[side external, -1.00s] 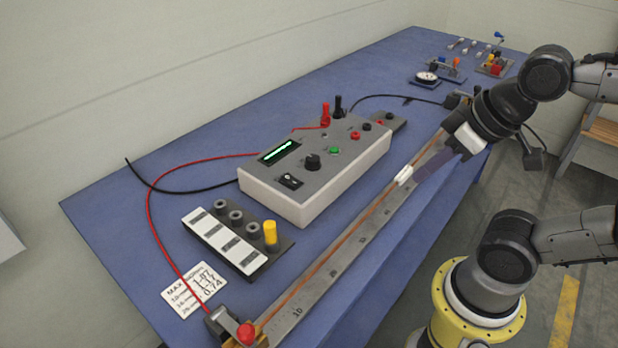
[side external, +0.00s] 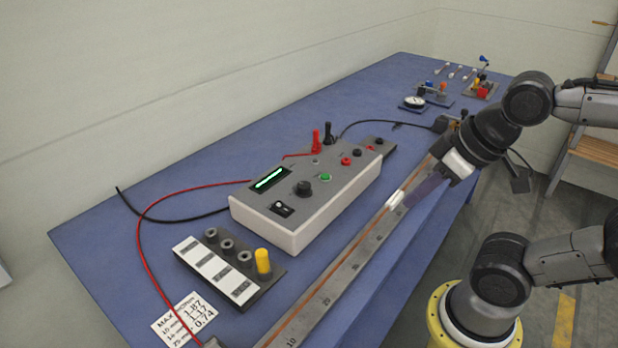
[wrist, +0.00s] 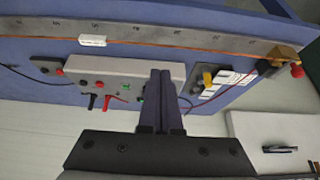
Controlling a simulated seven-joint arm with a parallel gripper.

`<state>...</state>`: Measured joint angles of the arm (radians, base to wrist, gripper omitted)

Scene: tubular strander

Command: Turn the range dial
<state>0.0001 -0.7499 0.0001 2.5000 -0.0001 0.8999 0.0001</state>
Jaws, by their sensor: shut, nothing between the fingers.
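The range dial is most likely the black round knob (side external: 303,188) on top of the grey meter box (side external: 335,205), beside its green-lit display (side external: 269,179). In the side view my gripper (side external: 410,202) is shut and empty. Its dark fingers point down and left, to the right of the box, and their tips appear close to a white sleeve on the long ruler bar. Whether they touch it cannot be told. In the wrist view the shut fingers (wrist: 160,74) overlap the box (wrist: 100,68) and the knob cannot be made out.
The ruler bar (side external: 335,285) with a copper wire and white sleeve (side external: 396,199) runs along the table's front edge. A block with a yellow peg (side external: 263,262) is at left.

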